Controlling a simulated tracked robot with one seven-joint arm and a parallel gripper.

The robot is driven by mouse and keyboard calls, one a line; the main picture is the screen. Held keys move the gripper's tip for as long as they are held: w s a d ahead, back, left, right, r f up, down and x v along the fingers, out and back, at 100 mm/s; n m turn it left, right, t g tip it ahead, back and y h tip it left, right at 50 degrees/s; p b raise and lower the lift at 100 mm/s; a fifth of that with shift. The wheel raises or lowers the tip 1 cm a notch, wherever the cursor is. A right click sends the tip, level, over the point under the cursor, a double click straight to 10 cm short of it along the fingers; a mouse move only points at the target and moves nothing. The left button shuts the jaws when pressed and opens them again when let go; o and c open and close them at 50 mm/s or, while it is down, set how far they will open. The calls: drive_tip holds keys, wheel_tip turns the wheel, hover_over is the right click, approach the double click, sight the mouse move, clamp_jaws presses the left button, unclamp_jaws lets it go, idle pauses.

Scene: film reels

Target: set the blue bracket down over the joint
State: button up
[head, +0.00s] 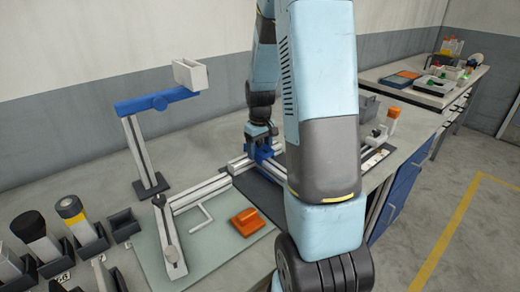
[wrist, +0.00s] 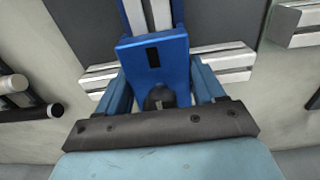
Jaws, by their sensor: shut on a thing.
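The blue bracket (wrist: 153,62) is between the two fingers of my gripper (wrist: 161,84) in the wrist view, and the gripper is shut on it. In the head view my gripper (head: 262,133) points down and the bracket (head: 266,152) shows just below it. Pale slotted rails meet under the bracket: one rail (wrist: 149,14) runs away from it between its blue sides, and a crosswise rail (wrist: 228,62) passes at its level. The joint itself is hidden beneath the bracket. I cannot tell whether the bracket touches the rails.
The rails lie on a bench with a dark mat (head: 262,194) and a green mat (head: 183,262). An orange block (head: 246,221) is in front. A stand with a blue arm (head: 157,101) rises at left. Dark bins (head: 90,238) are at front left.

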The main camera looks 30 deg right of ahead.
drive_tip(key=shift+s+f, duration=0.45)
drive_tip(key=shift+f, duration=0.25)
drive_tip(key=o, duration=1.2)
drive_tip(key=shift+o, duration=0.7)
drive_tip(key=shift+a, duration=0.2)
drive_tip(key=shift+w, duration=0.1)
drive_tip(key=shift+w+r, duration=0.3)
drive_tip(key=shift+r, duration=0.15)
wheel_tip(320, 180, up, 14)
drive_tip(key=shift+d, duration=0.35)
